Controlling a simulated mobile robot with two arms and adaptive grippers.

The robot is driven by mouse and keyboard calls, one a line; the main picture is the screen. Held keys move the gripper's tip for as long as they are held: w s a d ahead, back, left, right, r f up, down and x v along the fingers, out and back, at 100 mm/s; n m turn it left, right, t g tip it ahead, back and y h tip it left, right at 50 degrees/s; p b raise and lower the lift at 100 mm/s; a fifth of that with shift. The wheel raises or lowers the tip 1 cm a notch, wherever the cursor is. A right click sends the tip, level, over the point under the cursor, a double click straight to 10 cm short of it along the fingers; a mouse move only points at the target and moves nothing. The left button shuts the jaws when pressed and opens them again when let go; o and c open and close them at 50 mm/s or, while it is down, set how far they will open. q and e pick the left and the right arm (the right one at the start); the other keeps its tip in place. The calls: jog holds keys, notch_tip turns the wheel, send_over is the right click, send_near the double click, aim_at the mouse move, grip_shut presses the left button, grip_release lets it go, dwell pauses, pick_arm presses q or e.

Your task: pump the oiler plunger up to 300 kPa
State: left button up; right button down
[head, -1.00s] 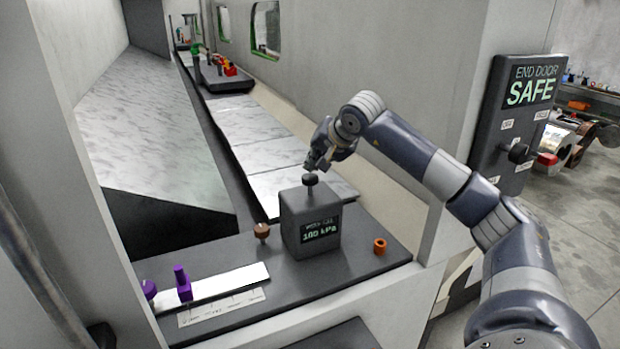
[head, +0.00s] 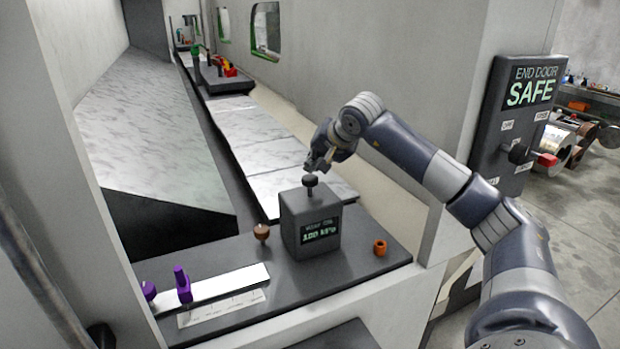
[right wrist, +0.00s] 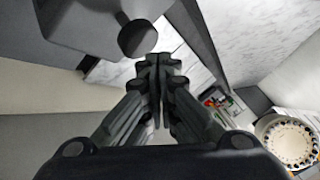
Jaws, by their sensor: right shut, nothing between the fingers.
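The oiler is a dark grey box (head: 296,226) on the dark ledge, with a lit display (head: 320,230) that seems to read 100 kPa. Its black round plunger knob (head: 310,181) stands on a short stem on top. My right gripper (head: 309,168) is just above and behind the knob, shut and empty. In the right wrist view the closed fingers (right wrist: 158,62) lie close below the dark knob (right wrist: 138,38) in the picture. A small gap seems to separate them. My left gripper is not in view.
On the ledge (head: 225,322) are a brown knob (head: 261,232), an orange ring (head: 380,247) and purple pegs (head: 182,284) by a white strip. An END DOOR SAFE panel (head: 515,125) with a red-tipped lever (head: 546,160) stands at right. Light plates (head: 262,150) run behind the oiler.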

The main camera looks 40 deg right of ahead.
aim_at(314, 177)
jog(key=shift+f, duration=0.2)
jog(key=shift+f, duration=0.25)
jog(key=shift+f+b, duration=1.05)
jog(key=shift+f, duration=0.15)
dwell(0.9)
dwell(0.4)
jog(key=shift+r+p, duration=1.6)
notch_tip(314, 177, up, 5)
jog(key=p, duration=0.4)
jog(key=shift+r+p, duration=0.1)
jog(key=shift+p, duration=0.3)
